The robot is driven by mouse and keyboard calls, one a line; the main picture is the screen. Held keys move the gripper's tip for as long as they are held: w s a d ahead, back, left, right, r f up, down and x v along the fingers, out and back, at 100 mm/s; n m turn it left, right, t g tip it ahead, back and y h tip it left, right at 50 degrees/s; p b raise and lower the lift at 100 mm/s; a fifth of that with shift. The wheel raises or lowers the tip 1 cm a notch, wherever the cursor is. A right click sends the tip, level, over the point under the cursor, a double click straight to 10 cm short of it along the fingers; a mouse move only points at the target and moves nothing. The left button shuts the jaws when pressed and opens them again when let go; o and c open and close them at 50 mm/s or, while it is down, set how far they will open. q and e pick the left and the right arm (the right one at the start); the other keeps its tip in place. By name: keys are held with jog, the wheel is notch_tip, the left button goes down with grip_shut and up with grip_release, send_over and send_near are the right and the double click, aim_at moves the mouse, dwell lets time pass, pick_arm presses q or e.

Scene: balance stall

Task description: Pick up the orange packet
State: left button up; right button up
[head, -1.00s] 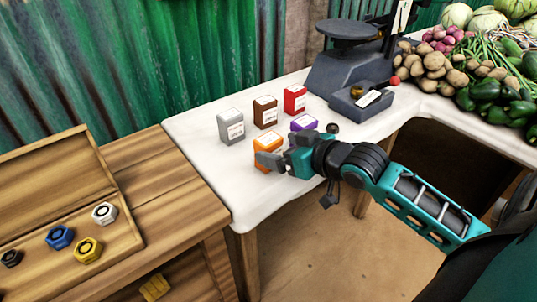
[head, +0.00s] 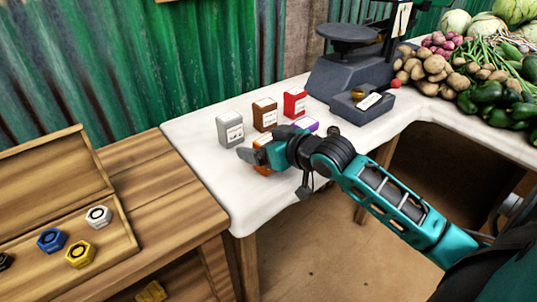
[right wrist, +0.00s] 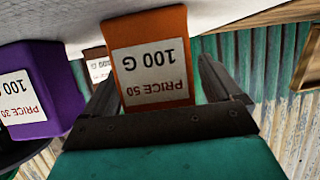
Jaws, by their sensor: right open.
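The orange packet (head: 263,142) stands on the white-covered table, partly hidden behind my right gripper (head: 255,156) in the head view. In the right wrist view the orange packet (right wrist: 150,50) appears upside down, with a white label reading "PRICE 50" and "100 G". My right gripper (right wrist: 160,85) is open, with one finger on each side of the packet. A small gap seems to show beside the fingers; contact cannot be told. My left gripper is not in view.
A purple packet (head: 306,124) stands close by; grey (head: 230,129), brown (head: 265,113) and red (head: 294,102) packets stand behind. A dark scale (head: 350,75) is at the back. A wooden tray (head: 100,262) holds hex weights at left.

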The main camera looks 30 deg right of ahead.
jog(key=c, duration=1.1)
